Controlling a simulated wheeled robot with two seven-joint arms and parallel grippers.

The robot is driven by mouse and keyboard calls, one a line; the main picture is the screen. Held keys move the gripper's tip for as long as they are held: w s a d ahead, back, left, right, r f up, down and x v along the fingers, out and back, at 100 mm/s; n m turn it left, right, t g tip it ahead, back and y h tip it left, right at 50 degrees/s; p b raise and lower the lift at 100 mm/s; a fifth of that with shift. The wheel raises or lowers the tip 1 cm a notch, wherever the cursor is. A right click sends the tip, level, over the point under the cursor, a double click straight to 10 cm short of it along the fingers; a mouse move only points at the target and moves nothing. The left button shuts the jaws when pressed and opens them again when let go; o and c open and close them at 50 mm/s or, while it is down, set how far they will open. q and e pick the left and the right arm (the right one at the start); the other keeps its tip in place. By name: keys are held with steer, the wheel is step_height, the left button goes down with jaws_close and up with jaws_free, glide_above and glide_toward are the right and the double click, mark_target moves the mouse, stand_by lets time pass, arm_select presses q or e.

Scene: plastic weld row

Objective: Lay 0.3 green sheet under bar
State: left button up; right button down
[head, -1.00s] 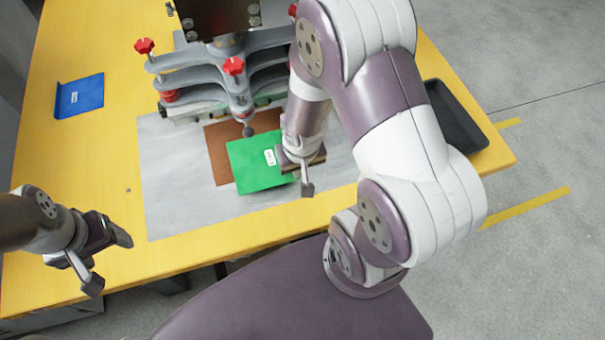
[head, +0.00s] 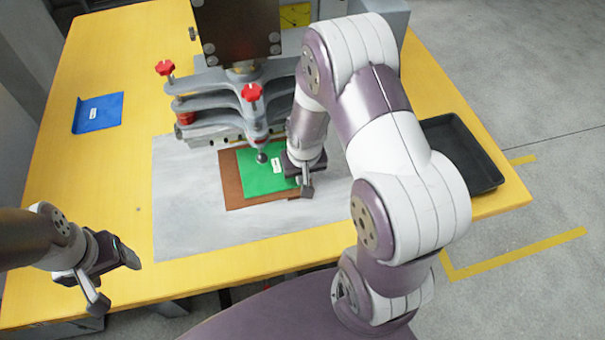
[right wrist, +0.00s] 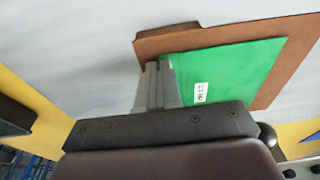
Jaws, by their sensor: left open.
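The green sheet (head: 262,182), with a small white label, lies over a brown sheet (head: 233,189) in front of the grey clamp and press (head: 205,80). It also shows in the right wrist view (right wrist: 230,75). Its far edge is at the press front, partly behind the clamp's ball-ended post; whether it reaches under the bar is hidden. My right gripper (head: 304,184) is at the sheet's right edge in the head view. In the right wrist view its fingers (right wrist: 160,85) are closed together on the sheet's edge. My left gripper (head: 115,278) is open and empty over the table's front left.
A blue sheet (head: 98,112) lies at the table's left. A black tray (head: 482,183) stands at the right edge. A grey mat (head: 185,215) lies under the brown sheet and is mostly clear. Red knobs (head: 165,68) stand on the clamp.

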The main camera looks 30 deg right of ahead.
steer(key=shift+r+p, duration=0.1)
steer(key=shift+p, duration=0.2)
stand_by(0.7)
steer(key=shift+f, duration=0.2)
stand_by(0.4)
steer(key=c, duration=1.2)
jaws_free()
steer(key=shift+c, duration=0.2)
steer(key=shift+r, duration=0.15)
step_height(320, 180, up, 3)
steer(key=p, duration=0.3)
steer(key=s, duration=0.2)
steer(key=s+a, duration=0.1)
steer(key=s, duration=0.2)
steer(key=s+a+r+b, duration=0.1)
steer(key=s, duration=0.2)
steer(key=shift+d, duration=0.1)
